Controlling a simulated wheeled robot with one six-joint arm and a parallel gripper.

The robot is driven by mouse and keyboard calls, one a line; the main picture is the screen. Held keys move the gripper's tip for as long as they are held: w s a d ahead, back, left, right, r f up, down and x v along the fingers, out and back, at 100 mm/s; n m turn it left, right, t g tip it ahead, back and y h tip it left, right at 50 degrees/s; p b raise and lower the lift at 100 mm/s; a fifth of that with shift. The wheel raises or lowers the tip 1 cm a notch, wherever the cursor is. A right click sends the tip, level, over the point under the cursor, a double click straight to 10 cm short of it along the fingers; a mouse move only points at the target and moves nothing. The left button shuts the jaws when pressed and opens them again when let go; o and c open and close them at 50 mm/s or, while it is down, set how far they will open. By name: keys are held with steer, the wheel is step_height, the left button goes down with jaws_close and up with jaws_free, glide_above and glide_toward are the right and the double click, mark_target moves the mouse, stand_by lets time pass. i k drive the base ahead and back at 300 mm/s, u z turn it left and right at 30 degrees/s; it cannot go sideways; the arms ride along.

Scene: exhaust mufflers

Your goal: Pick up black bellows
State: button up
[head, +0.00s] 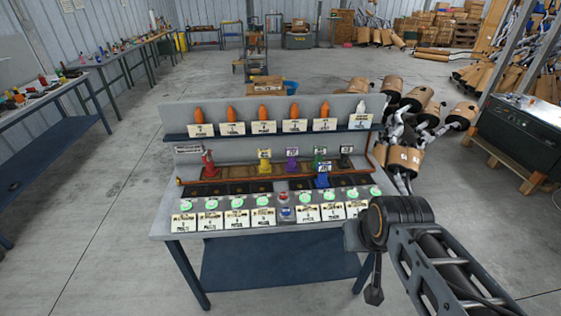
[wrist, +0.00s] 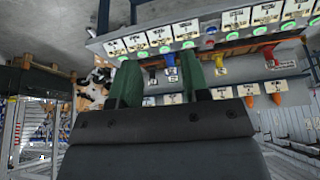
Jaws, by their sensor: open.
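The black bellows (head: 346,160) stands on the brown middle shelf of the bench, at the right end of a row of coloured bellows, with a small label at its top. Red (head: 208,163), yellow (head: 264,167), purple (head: 292,165) and green (head: 318,162) bellows stand to its left. A blue bellows (head: 323,179) stands lower, in front of the green one. My gripper (wrist: 160,75) shows two green fingers spread apart with nothing held between them. The wrist view looks at the bench upside down; I cannot clearly make out the black bellows there.
The bench (head: 170,222) has a front row of lit green buttons and label cards. Orange pieces and one white piece stand on its upper shelf (head: 180,136). Mufflers (head: 405,158) are piled close at right, beside a dark cabinet (head: 520,135). Floor at left is clear.

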mark_target(345, 149)
steer(key=u, duration=0.3)
steer(key=i, duration=1)
